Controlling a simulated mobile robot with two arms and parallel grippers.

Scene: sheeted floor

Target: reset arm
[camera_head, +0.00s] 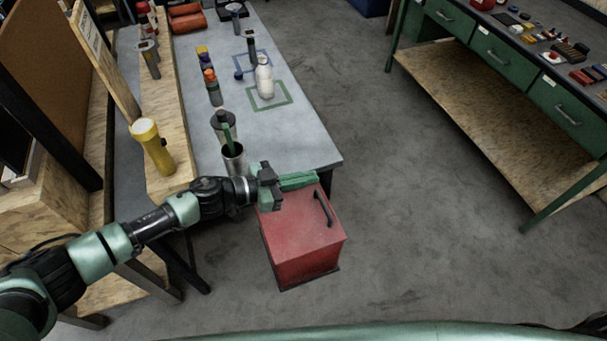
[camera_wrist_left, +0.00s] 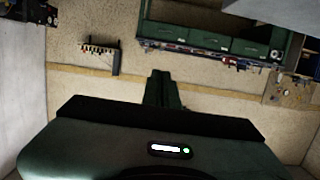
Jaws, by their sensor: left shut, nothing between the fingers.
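My left arm comes in from the left in the head view. Its gripper (camera_head: 299,181) is shut and empty, in front of the table's near edge and above a red box with a black handle (camera_head: 303,243). I cannot tell whether it touches the box. In the left wrist view the shut green fingers (camera_wrist_left: 162,90) point out toward a far wall and a green workbench. My right gripper is not in view.
A grey table (camera_head: 316,146) holds a metal cup (camera_head: 234,162), a white bottle (camera_head: 265,80) and several small bottles. A yellow flashlight (camera_head: 153,146) stands on a wooden ledge. A green workbench (camera_head: 508,62) is at right. The concrete floor between is clear.

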